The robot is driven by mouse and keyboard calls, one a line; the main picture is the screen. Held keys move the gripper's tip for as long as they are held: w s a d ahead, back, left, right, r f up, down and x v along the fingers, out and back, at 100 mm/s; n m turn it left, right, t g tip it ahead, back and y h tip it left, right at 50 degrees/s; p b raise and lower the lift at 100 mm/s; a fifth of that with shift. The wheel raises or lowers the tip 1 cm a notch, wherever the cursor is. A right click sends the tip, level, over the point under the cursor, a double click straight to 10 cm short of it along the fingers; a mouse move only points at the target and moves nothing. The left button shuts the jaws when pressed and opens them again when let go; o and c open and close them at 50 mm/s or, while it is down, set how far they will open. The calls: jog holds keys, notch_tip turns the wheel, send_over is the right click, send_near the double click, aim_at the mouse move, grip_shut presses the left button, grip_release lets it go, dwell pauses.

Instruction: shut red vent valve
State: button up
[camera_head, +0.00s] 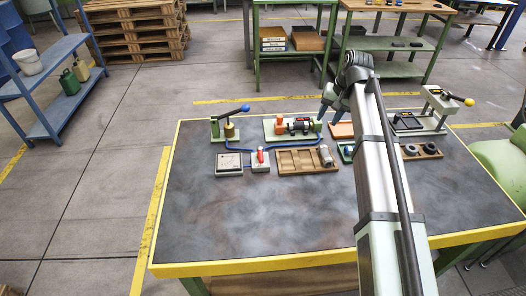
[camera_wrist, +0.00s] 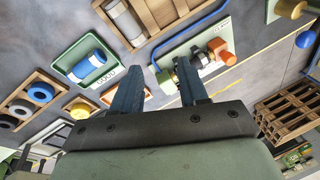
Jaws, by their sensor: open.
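A small upright red handle (camera_head: 260,155) stands on a pale block at the table's left middle, beside a blue pipe; it looks like the red vent valve. Whether it is open or shut is too small to tell. It is not visible in the wrist view. My gripper (camera_head: 323,108) is open and empty near the right end of a pale green plate, behind and to the right of the red handle, well apart from it. In the wrist view the two blue fingers (camera_wrist: 160,82) are spread, with the plate's fittings beyond them.
The plate carries an orange fitting (camera_head: 279,124), also in the wrist view (camera_wrist: 222,50). A blue-knobbed lever (camera_head: 245,108) stands left. A gauge box (camera_head: 229,163), a wooden tray (camera_head: 291,170) and a lever press (camera_head: 437,108) surround the work area. The table's front half is clear.

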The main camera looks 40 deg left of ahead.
aim_at(261, 155)
jog(key=s+a+r+n+g+h, duration=0.1)
jog(key=s+a+r+n, duration=0.1)
jog(key=s+a, duration=0.45)
jog(key=s+a+r+n+g, duration=0.15)
jog(key=s+a, duration=0.25)
jog(key=s, duration=0.6)
jog(key=shift+t, duration=0.45)
jog(key=x, duration=1.4)
jog(key=shift+w+d, duration=0.1)
grip_shut()
